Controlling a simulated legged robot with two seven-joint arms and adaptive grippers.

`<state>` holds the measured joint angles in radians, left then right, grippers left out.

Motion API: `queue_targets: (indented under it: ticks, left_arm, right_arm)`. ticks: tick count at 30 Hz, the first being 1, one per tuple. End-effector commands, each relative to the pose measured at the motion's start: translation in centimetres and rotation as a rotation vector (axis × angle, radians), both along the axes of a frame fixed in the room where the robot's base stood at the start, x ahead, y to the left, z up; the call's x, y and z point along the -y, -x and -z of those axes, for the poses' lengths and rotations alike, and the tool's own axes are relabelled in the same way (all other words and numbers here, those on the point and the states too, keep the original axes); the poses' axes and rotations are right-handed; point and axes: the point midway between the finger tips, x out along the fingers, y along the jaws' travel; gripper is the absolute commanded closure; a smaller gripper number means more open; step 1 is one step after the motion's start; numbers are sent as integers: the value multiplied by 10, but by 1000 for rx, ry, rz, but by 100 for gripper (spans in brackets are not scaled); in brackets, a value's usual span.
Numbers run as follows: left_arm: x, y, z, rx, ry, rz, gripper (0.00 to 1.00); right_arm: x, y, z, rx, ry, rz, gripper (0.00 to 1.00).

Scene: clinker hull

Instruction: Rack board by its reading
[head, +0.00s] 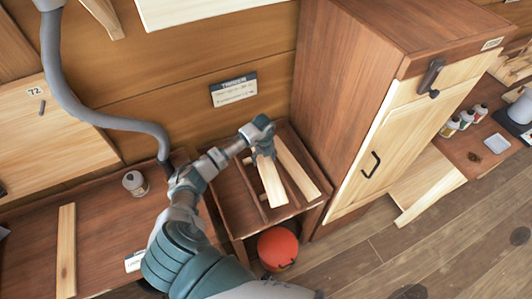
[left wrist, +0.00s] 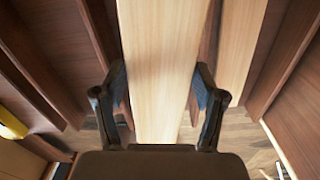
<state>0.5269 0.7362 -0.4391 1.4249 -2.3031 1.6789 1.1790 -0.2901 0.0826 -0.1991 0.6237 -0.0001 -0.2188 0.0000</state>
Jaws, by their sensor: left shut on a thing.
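My left gripper (head: 264,150) is over the wooden rack (head: 234,200) in the middle of the head view. It is shut on a pale board (head: 270,180), which lies lengthwise in or just above the rack; I cannot tell if it rests on it. In the left wrist view the held board (left wrist: 160,60) runs between the two fingers (left wrist: 160,95). A second pale board (head: 297,167) is in the rack just right of it, and it also shows in the wrist view (left wrist: 242,45). A third board (head: 66,250) lies on the bench at left. My right gripper is not in view.
The bench (head: 110,225) at left holds a small jar (head: 135,183) and a white label (head: 134,261). A sign (head: 234,89) hangs on the wall behind the rack. A tall cabinet (head: 345,110) stands close right of the rack.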

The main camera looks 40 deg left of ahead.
Motion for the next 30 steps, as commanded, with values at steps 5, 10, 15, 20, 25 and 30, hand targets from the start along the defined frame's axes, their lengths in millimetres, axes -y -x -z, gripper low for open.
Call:
queue_targets:
  ticks: [5, 10, 15, 20, 25, 30]
  left_arm:
    - [-12, 4, 6, 1, 2, -120, 79]
    - [-13, 4, 14, 0, 2, -135, 79]
    - [-12, 4, 28, -1, 1, -134, 79]
    - [-9, 4, 47, -1, -1, -132, 79]
    - [-9, 4, 67, -2, -3, -131, 79]
    - [-12, 4, 81, 0, 0, -131, 79]
  right_arm:
    - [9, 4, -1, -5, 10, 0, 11]
    - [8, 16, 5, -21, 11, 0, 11]
    - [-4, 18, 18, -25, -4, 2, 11]
    - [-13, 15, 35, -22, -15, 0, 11]
    - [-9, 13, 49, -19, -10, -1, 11]
    - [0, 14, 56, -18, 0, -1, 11]
